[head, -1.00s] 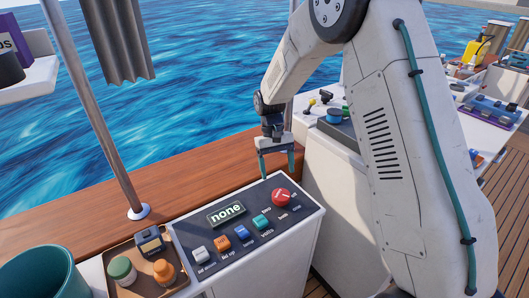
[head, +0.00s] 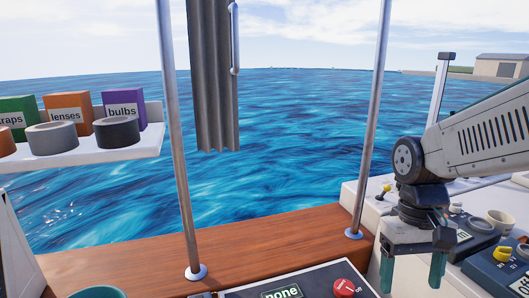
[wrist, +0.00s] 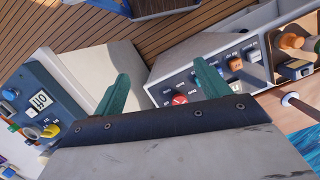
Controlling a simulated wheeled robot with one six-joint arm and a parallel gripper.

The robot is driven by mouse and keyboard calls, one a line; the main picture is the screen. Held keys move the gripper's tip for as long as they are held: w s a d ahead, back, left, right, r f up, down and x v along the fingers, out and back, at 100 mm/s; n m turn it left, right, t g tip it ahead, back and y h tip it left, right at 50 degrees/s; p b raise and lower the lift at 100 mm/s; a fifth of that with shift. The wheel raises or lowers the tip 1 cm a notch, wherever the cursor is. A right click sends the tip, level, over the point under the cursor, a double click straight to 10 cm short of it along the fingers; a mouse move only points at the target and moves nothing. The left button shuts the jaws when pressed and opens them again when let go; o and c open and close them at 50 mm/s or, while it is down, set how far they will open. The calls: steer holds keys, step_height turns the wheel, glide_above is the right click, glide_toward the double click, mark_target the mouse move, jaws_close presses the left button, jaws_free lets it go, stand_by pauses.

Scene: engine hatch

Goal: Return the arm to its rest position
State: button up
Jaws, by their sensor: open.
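My gripper (head: 413,268) hangs at the right of the head view with its two teal fingers apart and nothing between them. It is to the right of the panel (head: 262,293) that reads "none" and has a red knob (head: 344,288). In the wrist view my gripper (wrist: 163,88) is also open and empty. Below it there, the same panel with its red knob (wrist: 180,100) shows behind the right finger, with the pale side of a console to the left. My forearm reaches in from the right edge.
A white shelf (head: 85,149) holds boxes and tape rolls. Metal poles (head: 178,140) and a grey corrugated sheet (head: 213,80) stand before open water. A wooden ledge (head: 130,262) runs below.

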steer(key=s+r+t, duration=0.3)
steer(key=s+r, duration=0.2)
steer(key=s, duration=0.5)
steer(key=shift+d+t, duration=0.3)
steer(key=shift+d, duration=0.15)
